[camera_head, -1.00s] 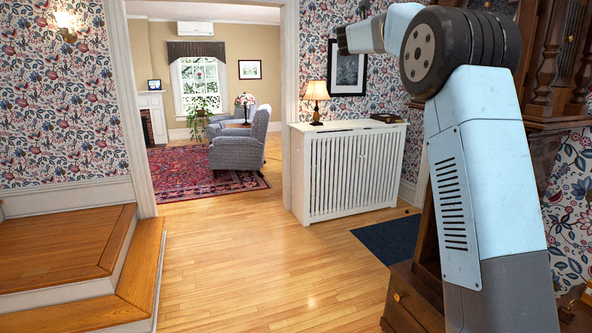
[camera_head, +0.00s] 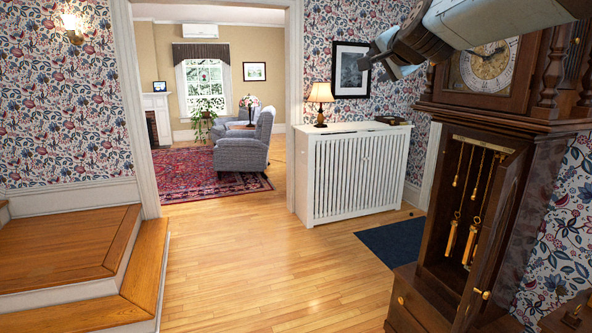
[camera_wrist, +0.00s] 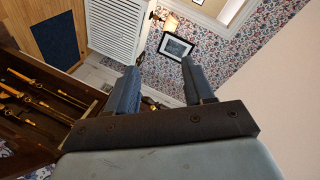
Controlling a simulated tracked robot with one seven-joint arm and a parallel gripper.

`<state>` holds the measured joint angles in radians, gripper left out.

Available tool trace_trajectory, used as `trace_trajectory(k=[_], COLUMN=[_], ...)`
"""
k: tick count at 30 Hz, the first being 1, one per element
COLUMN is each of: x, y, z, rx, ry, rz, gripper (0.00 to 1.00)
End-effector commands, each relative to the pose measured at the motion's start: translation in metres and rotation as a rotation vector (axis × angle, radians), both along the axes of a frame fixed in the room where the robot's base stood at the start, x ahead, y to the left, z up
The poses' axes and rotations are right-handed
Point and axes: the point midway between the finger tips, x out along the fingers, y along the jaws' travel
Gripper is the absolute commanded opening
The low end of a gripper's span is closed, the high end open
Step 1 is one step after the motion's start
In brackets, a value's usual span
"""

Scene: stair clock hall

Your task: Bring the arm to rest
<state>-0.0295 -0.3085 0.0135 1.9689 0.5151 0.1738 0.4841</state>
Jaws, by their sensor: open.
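My arm reaches in from the top right of the head view, and my gripper (camera_head: 372,62) is high up, in front of the framed picture on the wallpapered wall. In the wrist view my gripper (camera_wrist: 158,82) shows two blue-grey fingers standing apart. Nothing is between them but the distant wall and picture. The gripper is open and empty and touches nothing that I can see. The tall clock (camera_head: 438,200) stands at the right, close to my arm. Part of its dial is hidden behind my arm.
The clock's lower case is open, with its door (camera_head: 497,235) swung outward and weights (camera_head: 470,240) hanging inside. A white radiator cover (camera_head: 350,175) with a lamp (camera_head: 320,98) stands beyond. Wooden steps (camera_head: 75,255) are at the left. The middle floor is clear.

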Motion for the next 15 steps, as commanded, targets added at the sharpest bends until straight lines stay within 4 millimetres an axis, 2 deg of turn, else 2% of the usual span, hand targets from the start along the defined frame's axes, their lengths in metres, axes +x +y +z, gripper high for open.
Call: trace_trajectory(k=[1,8,15], x=[-0.024,-0.127,-0.231], y=[0.001,-0.004,-0.023], z=[-0.019,-0.116,-0.208], rx=[-0.074,-0.413,-0.7], ry=[0.048,0.293,0.537], rz=[0.035,0.215,0.396], gripper=[0.52,0.52,0.52])
